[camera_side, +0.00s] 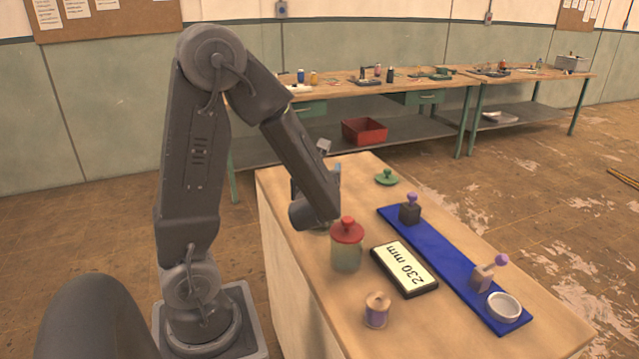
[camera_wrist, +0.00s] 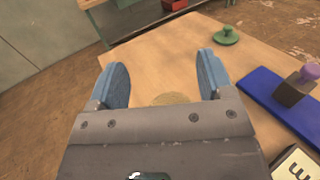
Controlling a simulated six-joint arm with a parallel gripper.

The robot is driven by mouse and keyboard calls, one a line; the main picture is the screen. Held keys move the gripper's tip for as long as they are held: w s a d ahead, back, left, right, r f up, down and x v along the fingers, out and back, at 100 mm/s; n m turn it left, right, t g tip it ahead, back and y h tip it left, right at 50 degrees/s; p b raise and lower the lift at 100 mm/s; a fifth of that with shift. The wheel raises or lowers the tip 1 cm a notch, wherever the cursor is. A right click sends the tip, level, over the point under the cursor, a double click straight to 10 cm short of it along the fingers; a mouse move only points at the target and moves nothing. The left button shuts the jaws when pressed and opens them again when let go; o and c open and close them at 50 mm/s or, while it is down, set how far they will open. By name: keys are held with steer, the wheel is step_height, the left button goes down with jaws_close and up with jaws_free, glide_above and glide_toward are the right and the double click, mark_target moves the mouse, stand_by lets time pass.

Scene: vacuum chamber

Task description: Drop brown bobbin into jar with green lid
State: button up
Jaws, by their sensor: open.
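The green lid (camera_side: 387,177) lies by itself on the table, toward the far edge; it also shows at the top of the wrist view (camera_wrist: 228,36). No jar wearing a green lid is visible. My gripper (camera_wrist: 162,65) is open, with its blue fingers wide apart; in the side view it is mostly hidden behind my arm. A tan round top (camera_wrist: 171,99) shows between the fingers, partly covered by the gripper body; I cannot tell what it belongs to. A bobbin (camera_side: 377,310) with tan wooden ends and mauve thread stands at the near end, away from my gripper.
A jar with a red lid (camera_side: 346,245) stands close to my wrist. A blue mat (camera_side: 440,252) holds two purple-knobbed blocks (camera_side: 410,209) (camera_side: 484,275) and a round white dish (camera_side: 503,307).

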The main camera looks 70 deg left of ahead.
step_height(320, 180, up, 3)
steer(key=shift+r, duration=0.1)
steer(key=s+d+f+n+g+h, duration=0.3)
steer(key=s+d+n+g+h, duration=0.5)
steer(key=n, duration=0.8)
steer(key=s+d+r+n+t+h, duration=0.1)
steer(key=d+r+n+t+h, duration=0.1)
steer(key=d, duration=0.6)
steer(key=d+r+n+t+h, duration=0.2)
steer(key=d+n+h, duration=0.3)
steer(key=d, duration=0.4)
steer(key=shift+s+r+n+t+h, duration=0.3)
steer(key=shift+s+r+n, duration=0.1)
steer(key=shift+r+n, duration=0.1)
